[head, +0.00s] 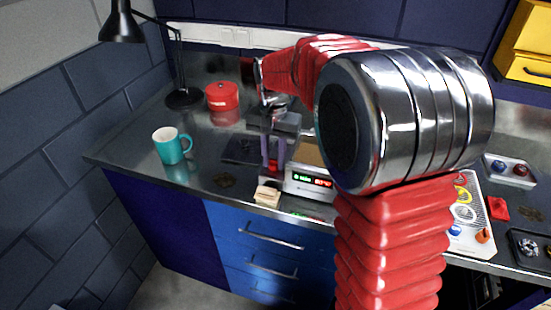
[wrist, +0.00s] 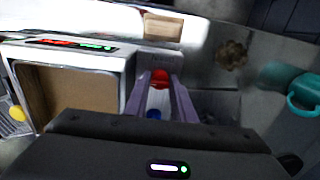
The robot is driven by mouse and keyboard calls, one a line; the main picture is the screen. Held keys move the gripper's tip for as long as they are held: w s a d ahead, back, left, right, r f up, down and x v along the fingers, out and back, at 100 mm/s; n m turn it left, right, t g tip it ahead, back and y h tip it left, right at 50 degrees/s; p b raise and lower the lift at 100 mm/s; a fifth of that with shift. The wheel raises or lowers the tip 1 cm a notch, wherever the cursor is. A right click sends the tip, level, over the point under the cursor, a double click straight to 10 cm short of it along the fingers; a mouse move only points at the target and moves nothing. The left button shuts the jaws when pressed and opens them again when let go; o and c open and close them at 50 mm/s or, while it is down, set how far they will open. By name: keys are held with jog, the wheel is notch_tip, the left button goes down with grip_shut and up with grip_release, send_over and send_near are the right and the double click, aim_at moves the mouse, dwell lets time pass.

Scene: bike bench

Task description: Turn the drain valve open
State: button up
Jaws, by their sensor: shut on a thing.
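My gripper (head: 276,150) points down at the bench, just left of a white box with a lit display. Its two purple fingers (wrist: 160,100) are closed around a small part with a red end (wrist: 159,78), a pale middle and some blue (wrist: 153,114). A bit of red (head: 272,166) also shows between the fingertips in the head view. This may be the drain valve's handle, but the fingers and palm hide most of it. I cannot tell its turn angle or what it is fixed to.
The display box (head: 312,184) stands close beside the fingers. A beige block (head: 267,195) lies near the front edge. A teal mug (head: 168,148), red tin (head: 221,95) and black lamp (head: 122,25) stand left. A panel with coloured knobs (head: 470,208) lies right, partly behind my arm.

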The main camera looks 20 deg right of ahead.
aim_at(274, 160)
jog(key=o, duration=1.1)
jog(key=shift+c, duration=0.2)
notch_tip(274, 160, up, 14)
jog(key=shift+f, duration=0.2)
